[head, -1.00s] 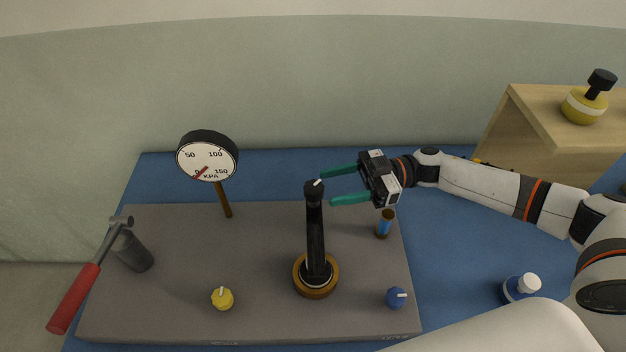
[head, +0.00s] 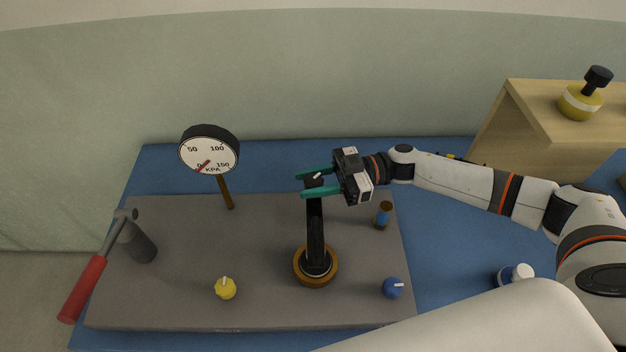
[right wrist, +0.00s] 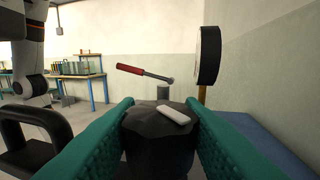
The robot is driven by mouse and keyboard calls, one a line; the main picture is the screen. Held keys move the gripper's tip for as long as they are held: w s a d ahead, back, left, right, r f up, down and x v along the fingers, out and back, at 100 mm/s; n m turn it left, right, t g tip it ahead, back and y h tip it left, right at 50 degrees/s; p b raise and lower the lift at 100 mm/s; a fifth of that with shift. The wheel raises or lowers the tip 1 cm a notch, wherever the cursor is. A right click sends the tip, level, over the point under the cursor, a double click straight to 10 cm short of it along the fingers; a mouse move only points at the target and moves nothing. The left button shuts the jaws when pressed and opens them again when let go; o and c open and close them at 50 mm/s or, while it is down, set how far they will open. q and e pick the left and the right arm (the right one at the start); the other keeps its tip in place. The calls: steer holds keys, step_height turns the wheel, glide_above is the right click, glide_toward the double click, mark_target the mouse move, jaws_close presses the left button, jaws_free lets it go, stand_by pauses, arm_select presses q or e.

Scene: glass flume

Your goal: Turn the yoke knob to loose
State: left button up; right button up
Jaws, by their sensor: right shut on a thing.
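The yoke knob (head: 313,181) is a black knob with a white pointer mark, on top of a black upright post that stands in a round brown base (head: 316,267). My right gripper (head: 314,184) has its teal fingers on both sides of the knob and is shut on it. In the right wrist view the faceted black knob (right wrist: 158,122) sits between the two fingers, and its white mark (right wrist: 175,114) points up and left. My left gripper is not in view.
A gauge (head: 210,153), a red-handled tool (head: 82,289) in a grey holder, a yellow knob (head: 225,288), a blue knob (head: 393,288) and a blue-brown cylinder (head: 383,215) are around the post on the grey board (head: 180,300). A wooden shelf (head: 530,110) stands at the right.

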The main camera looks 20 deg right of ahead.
steer(key=shift+s+r+m+t+p, duration=0.1)
steer(key=shift+r+m+t+p, duration=0.1)
steer(key=shift+m+t+p, duration=0.6)
steer(key=m+t+h+p, duration=0.1)
steer(key=m+t+p, duration=0.1)
steer(key=t+p, duration=0.1)
steer(key=shift+t, duration=0.5)
steer(key=m+t+h+p, duration=0.2)
steer(key=m+t, duration=0.1)
steer(key=t, duration=0.1)
steer(key=shift+h, duration=0.4)
steer(key=shift+f+m+t+h+p, duration=0.1)
steer(key=shift+m+t+h+p, duration=0.6)
steer(key=shift+m+t+h, duration=0.6)
steer(key=shift+t, duration=0.3)
steer(key=o, duration=1)
steer(key=shift+d+f, duration=0.1)
